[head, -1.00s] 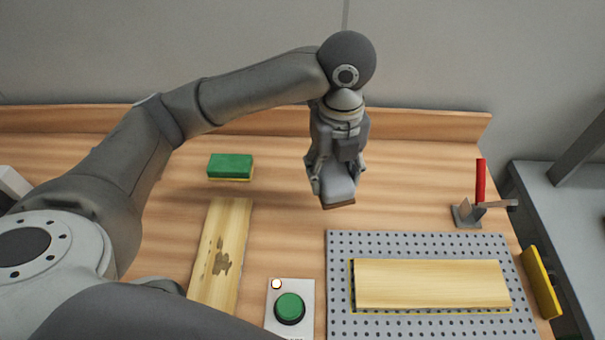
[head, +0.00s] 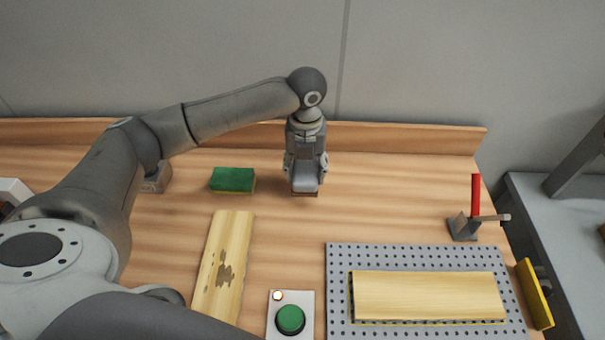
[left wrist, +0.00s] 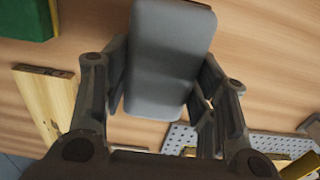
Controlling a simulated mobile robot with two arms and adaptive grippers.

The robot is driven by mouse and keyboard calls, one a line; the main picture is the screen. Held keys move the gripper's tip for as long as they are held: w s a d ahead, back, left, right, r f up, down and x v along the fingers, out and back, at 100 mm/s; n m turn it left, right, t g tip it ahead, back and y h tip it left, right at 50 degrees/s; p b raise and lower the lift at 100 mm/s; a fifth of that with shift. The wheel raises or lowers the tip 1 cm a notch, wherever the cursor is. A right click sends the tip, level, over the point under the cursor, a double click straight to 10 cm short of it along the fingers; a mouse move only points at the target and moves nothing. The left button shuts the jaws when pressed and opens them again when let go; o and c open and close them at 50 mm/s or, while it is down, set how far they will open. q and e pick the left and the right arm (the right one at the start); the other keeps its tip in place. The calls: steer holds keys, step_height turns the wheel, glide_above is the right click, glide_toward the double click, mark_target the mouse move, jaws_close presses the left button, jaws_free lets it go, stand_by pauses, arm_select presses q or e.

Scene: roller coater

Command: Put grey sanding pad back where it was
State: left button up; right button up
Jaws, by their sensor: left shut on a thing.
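The grey sanding pad (head: 305,182) is held in my left gripper (head: 305,172), near the back of the wooden table, just right of a green and yellow sponge. In the left wrist view the pad's grey top (left wrist: 170,58) fills the space between the two fingers (left wrist: 165,95), which are shut on its sides. A brown underside edge shows at the pad's bottom in the head view. I cannot tell whether the pad touches the table. My right gripper is not in view.
The green sponge (head: 233,180) lies close left of the pad. A stained board (head: 222,270), a green button (head: 290,319), a perforated plate (head: 410,257) with a plain board (head: 428,296), and a red-handled clamp (head: 475,197) are in front and right. The table's back ledge (head: 400,138) is behind.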

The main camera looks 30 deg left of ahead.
mark_target(302, 176)
arm_select(q)
steer(key=shift+w+a+f, duration=0.25)
steer(key=shift+a+f, duration=0.1)
steer(key=shift+f, duration=0.2)
steer(key=f, duration=0.1)
steer(key=f+p, duration=0.1)
steer(key=f, duration=0.1)
steer(key=shift+w+a+p, duration=0.15)
steer(key=shift+a+p, duration=0.1)
steer(key=shift+p, duration=0.1)
steer(key=shift+f, duration=0.35)
steer(key=shift+f, duration=0.15)
steer(key=o, duration=1)
